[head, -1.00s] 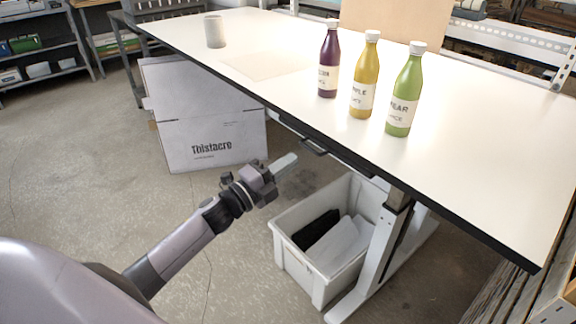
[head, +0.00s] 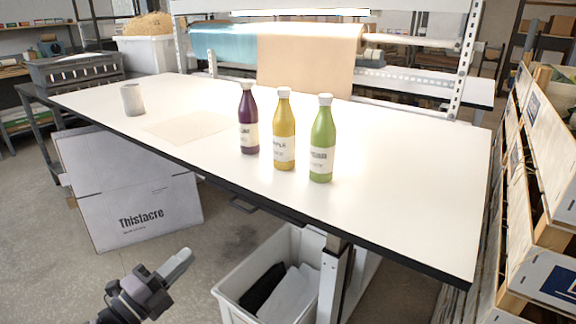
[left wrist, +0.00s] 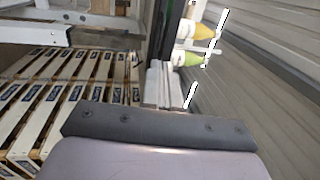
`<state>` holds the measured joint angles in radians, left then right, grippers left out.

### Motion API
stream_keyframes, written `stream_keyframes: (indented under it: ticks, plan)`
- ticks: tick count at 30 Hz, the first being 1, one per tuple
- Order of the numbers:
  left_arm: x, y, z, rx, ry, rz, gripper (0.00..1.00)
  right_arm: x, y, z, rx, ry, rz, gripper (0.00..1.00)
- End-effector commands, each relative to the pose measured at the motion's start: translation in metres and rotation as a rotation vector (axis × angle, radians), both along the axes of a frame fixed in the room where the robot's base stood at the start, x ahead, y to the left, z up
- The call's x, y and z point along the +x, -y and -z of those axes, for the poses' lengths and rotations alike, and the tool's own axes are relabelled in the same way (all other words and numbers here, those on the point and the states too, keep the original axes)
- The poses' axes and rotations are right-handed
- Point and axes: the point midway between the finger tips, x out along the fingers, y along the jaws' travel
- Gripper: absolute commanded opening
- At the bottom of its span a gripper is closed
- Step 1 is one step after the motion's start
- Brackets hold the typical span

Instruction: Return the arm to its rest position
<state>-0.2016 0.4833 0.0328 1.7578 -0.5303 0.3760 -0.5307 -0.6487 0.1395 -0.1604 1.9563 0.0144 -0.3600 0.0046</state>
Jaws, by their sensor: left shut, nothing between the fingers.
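My left gripper (head: 176,265) is low at the bottom left of the head view, in front of the table and below the level of its top. Its fingers are shut with nothing between them. In the left wrist view the shut fingers (left wrist: 163,86) show at the middle. My right gripper is in neither view. A purple bottle (head: 249,122), a yellow bottle (head: 284,131) and a green bottle (head: 322,142) stand upright in a slanting row on the white table (head: 400,160), apart from my gripper.
A grey cup (head: 132,100) stands at the table's left end. A large carton (head: 135,195) is on the floor below it. A white bin (head: 235,300) with dark and pale items sits under the table. Wooden shelving with crates (head: 540,190) is at right.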

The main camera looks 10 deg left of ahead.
Motion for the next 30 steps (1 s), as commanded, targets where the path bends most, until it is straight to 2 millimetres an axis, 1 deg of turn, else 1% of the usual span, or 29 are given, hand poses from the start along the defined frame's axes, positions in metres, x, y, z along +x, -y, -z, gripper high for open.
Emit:
stream_keyframes:
  ticks: [2,4,5,7,8,9,11,12,15,16,18,21,24,30]
  plan:
    - [-0.003,0.003,0.005,-0.045,-0.033,-0.009,0.0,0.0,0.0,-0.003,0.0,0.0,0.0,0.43]
    - [-0.011,0.008,0.017,-0.148,-0.11,-0.036,0.0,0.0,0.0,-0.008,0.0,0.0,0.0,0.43]
    - [-0.016,0.011,0.025,-0.21,-0.157,-0.053,0.0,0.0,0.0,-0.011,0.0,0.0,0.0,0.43]
    - [-0.034,0.021,0.048,-0.393,-0.297,-0.108,0.0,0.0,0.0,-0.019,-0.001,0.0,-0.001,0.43]
    - [-0.043,0.025,0.059,-0.481,-0.365,-0.137,0.0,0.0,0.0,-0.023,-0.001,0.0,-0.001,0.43]
    - [-0.057,0.033,0.075,-0.599,-0.46,-0.178,0.0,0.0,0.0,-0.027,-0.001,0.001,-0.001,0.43]
    - [-0.08,0.047,0.098,-0.773,-0.597,-0.242,0.0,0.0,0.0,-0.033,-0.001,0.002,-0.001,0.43]
    - [-0.096,0.057,0.111,-0.88,-0.686,-0.285,0.0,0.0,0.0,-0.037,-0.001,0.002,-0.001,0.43]
    - [-0.134,0.081,0.137,-1.102,-0.873,-0.382,0.0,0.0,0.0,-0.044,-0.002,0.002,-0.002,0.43]
    - [-0.144,0.088,0.142,-1.154,-0.918,-0.408,0.0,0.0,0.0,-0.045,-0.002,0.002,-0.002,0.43]
    - [-0.161,0.1,0.151,-1.243,-0.997,-0.453,0.0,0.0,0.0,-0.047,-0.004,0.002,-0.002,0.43]
    - [-0.175,0.109,0.158,-1.311,-1.058,-0.489,0.0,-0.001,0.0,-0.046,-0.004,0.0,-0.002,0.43]
    - [-0.178,0.112,0.16,-1.328,-1.072,-0.499,0.0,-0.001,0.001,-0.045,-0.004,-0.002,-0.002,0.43]
    - [-0.177,0.111,0.161,-1.323,-1.07,-0.497,0.0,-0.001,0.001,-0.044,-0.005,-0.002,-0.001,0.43]
